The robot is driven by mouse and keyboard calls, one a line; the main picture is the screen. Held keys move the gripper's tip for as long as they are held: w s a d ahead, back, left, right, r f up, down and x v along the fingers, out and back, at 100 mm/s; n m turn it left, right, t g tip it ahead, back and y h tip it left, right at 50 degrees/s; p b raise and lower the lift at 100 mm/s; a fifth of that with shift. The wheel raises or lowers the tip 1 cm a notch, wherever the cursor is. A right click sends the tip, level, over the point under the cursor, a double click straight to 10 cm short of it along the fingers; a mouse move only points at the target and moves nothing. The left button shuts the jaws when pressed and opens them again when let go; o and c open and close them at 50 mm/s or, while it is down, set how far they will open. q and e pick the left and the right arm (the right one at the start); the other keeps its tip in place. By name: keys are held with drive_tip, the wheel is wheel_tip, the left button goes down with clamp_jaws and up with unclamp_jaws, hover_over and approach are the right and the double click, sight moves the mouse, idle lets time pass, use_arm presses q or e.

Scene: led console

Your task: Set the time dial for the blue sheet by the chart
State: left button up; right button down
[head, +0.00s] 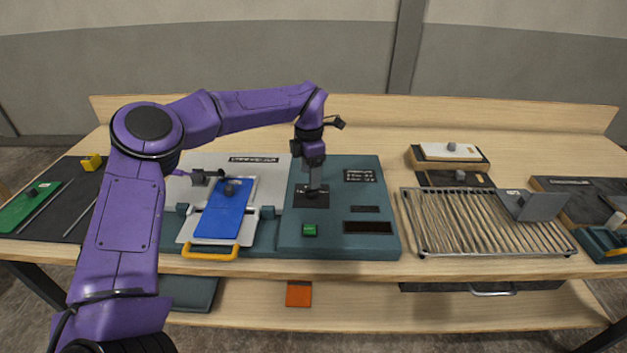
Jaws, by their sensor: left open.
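My left gripper (313,186) points down over the console (365,220), its fingertips at a small dark panel (321,201) where the dial appears to be. The fingers hide most of the dial, and I cannot tell whether they touch it. The chart (360,176) is a small dark plate with pale marks on the console's upper right, too small to read. The blue sheet (222,216) lies on a pale tray with a yellow handle (210,253), left of the console. My right gripper is not in view.
A green button (309,230) and a dark display slot (367,227) are at the console's front. A wire rack (470,225) stands to the right. A green sheet (28,208) and yellow block (91,162) lie far left. The table's back strip is clear.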

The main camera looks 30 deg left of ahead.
use_arm(q)
drive_tip(key=f, duration=0.2)
drive_tip(key=shift+s+f+p, duration=0.25)
drive_tip(key=shift+f+p, duration=0.1)
drive_tip(key=shift+f, duration=0.05)
drive_tip(key=w+f, duration=0.2)
drive_tip(key=shift+f, duration=0.35)
drive_tip(key=shift+s+r, duration=0.35)
drive_tip(key=shift+s, duration=0.1)
drive_tip(key=shift+c, duration=0.9)
drive_tip(key=shift+s, duration=0.1)
drive_tip(key=c, duration=0.9)
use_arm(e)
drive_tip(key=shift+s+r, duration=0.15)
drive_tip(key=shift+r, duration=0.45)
